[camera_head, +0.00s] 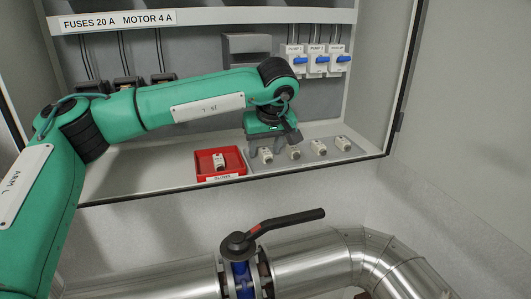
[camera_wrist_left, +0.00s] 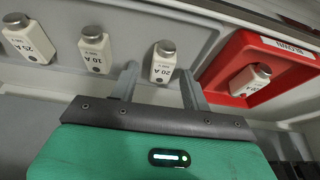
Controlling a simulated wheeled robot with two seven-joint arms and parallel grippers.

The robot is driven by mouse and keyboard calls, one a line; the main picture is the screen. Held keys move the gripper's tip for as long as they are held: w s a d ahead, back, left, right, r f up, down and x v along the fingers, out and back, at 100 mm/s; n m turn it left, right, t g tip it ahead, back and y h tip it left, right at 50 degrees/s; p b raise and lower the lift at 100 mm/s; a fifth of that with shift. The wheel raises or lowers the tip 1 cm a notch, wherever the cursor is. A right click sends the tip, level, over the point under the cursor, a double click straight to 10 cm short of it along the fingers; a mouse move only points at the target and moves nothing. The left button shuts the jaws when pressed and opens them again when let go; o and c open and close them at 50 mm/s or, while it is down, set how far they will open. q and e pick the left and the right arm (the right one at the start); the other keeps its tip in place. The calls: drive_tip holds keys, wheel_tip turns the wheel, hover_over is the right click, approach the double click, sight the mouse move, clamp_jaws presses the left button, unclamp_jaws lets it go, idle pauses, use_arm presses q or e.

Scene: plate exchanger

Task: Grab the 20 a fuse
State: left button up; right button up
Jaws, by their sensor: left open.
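The 20 A fuse (camera_wrist_left: 163,62) is a white block with a grey metal cap, and its label is readable in the left wrist view. In the head view this fuse (camera_head: 266,156) stands on the grey cabinet shelf, nearest the red tray. My left gripper (camera_head: 267,148) is open and points down over it. In the left wrist view the fingers of my left gripper (camera_wrist_left: 158,80) are spread, with the 20 A fuse showing between and just beyond their tips. I cannot tell whether they touch it. My right gripper is not in view.
A 10 A fuse (camera_wrist_left: 93,50) and a 25 A fuse (camera_wrist_left: 28,39) stand beside it in a row. The red tray (camera_head: 203,164) holds another fuse (camera_head: 219,161). Blue-handled switches (camera_head: 318,60) are on the back wall. A pipe with a valve lever (camera_head: 285,222) lies below the shelf.

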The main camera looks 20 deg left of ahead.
use_arm(q)
drive_tip(key=shift+c, duration=0.5)
clamp_jaws()
